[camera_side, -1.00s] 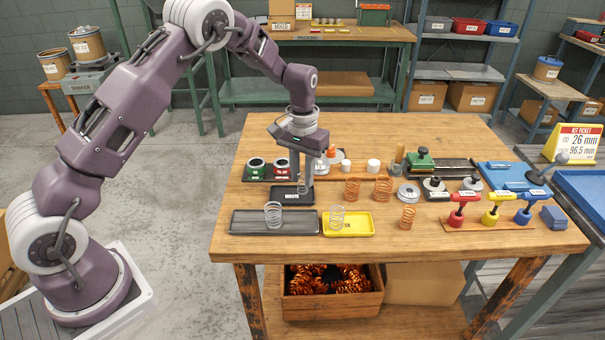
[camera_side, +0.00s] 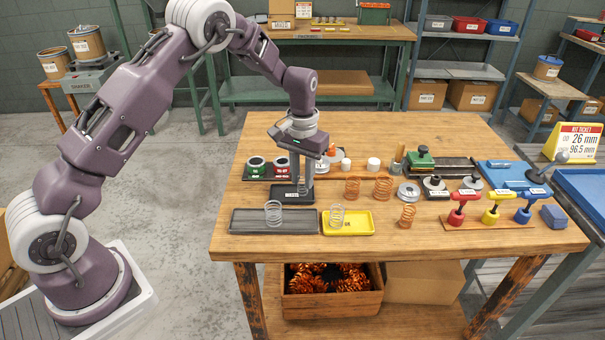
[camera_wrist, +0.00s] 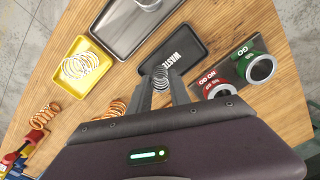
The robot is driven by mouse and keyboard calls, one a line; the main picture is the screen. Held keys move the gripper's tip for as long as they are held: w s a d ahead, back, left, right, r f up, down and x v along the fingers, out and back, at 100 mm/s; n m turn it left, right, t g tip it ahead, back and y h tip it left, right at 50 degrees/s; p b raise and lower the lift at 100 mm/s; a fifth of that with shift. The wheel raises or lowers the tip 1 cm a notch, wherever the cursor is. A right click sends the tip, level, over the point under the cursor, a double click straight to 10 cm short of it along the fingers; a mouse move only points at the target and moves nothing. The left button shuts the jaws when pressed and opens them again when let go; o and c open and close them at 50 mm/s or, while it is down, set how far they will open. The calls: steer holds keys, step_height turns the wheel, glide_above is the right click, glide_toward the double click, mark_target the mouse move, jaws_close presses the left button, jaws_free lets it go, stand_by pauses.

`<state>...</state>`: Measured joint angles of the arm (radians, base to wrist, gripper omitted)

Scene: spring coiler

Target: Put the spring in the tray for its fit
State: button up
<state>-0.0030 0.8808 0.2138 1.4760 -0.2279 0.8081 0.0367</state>
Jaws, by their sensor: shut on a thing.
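My gripper (camera_side: 302,189) is shut on a silver spring (camera_wrist: 160,78), which shows between its fingertips in the wrist view. The spring is over the black tray marked WASTE (camera_wrist: 173,48); I cannot tell whether it touches the tray floor. The same tray (camera_side: 281,200) shows in the side view, partly hidden by my fingers. A grey tray (camera_side: 248,221) in front of it holds one upright silver spring (camera_side: 273,213). A yellow tray (camera_side: 358,226) to its right holds silver coils (camera_side: 337,216).
Green (camera_side: 256,167) and red (camera_side: 281,165) ring gauges, marked GO and NO GO, stand behind the waste tray. Copper springs (camera_side: 383,187) stand to the right. Red, yellow and blue handled tools (camera_side: 492,212) are at the far right. A ticket (camera_side: 577,142) reads 26 mm and 96.5 mm.

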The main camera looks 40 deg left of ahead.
steer(key=shift+f, duration=0.4)
stand_by(0.5)
steer(key=o, duration=1.4)
step_height(320, 180, up, 9)
